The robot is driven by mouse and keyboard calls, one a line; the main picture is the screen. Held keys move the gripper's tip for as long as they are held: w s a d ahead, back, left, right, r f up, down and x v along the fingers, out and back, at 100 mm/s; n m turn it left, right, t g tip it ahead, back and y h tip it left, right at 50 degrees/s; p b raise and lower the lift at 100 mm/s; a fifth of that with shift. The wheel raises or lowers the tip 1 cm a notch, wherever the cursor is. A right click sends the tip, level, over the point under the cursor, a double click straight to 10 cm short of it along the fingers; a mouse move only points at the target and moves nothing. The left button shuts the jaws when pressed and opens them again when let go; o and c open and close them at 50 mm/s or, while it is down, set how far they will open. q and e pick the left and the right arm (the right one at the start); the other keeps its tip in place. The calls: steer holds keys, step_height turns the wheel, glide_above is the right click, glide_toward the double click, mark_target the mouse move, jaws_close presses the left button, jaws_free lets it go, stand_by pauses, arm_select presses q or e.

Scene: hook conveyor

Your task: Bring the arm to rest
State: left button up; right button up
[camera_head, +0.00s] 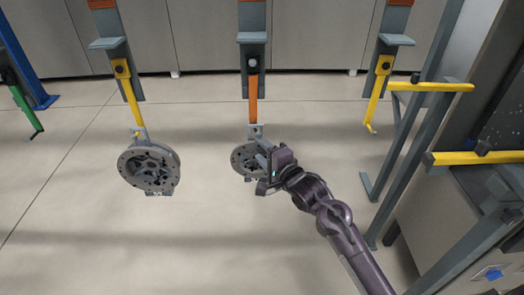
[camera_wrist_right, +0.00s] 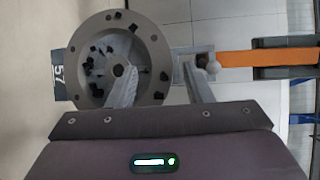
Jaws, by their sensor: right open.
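My right arm comes in from the lower right in the head view. Its gripper (camera_head: 262,163) is at the round grey metal part (camera_head: 242,158) that hangs from the orange hook (camera_head: 253,99). In the right wrist view the gripper (camera_wrist_right: 160,85) has its two fingers apart, with the part's bracket (camera_wrist_right: 182,70) between them. The round part (camera_wrist_right: 118,60) and the orange hook (camera_wrist_right: 260,58) also show there. I cannot tell whether the fingers touch the part. My left gripper is not in view.
Another round metal part (camera_head: 148,168) hangs from a yellow hook (camera_head: 133,100) on the left. An empty yellow hook (camera_head: 377,100) hangs to the right. A grey frame with yellow bars (camera_head: 435,87) stands at the right. The floor (camera_head: 90,240) at the lower left is clear.

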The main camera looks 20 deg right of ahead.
steer(key=f+b+v, duration=0.1)
steer(key=b+v, duration=0.1)
steer(key=v, duration=0.6)
step_height(320, 180, down, 22)
steer(key=s+d+n+g+h, duration=0.1)
steer(key=d+n+g+h, duration=0.1)
steer(key=n+g, duration=0.15)
steer(key=s+f+n+g+b, duration=0.15)
steer(key=s+f, duration=0.25)
steer(key=f, duration=0.4)
steer(key=s+f+n+g+p, duration=0.1)
steer(key=s+f+n+g, duration=0.1)
steer(key=s+f, duration=0.5)
steer(key=s+f+n+g+h, duration=0.1)
steer(key=s+f+n+g, duration=0.3)
steer(key=s+f, duration=0.8)
steer(key=s+f+n+g+h+b, duration=0.1)
steer(key=s+f+n+g, duration=0.3)
steer(key=s+f+n, duration=0.3)
steer(key=s+f, duration=0.2)
steer(key=s, duration=0.4)
steer(key=s+f, duration=0.3)
steer(key=s, duration=0.4)
steer(key=shift+d+f+h, duration=0.3)
steer(key=shift+w, duration=0.1)
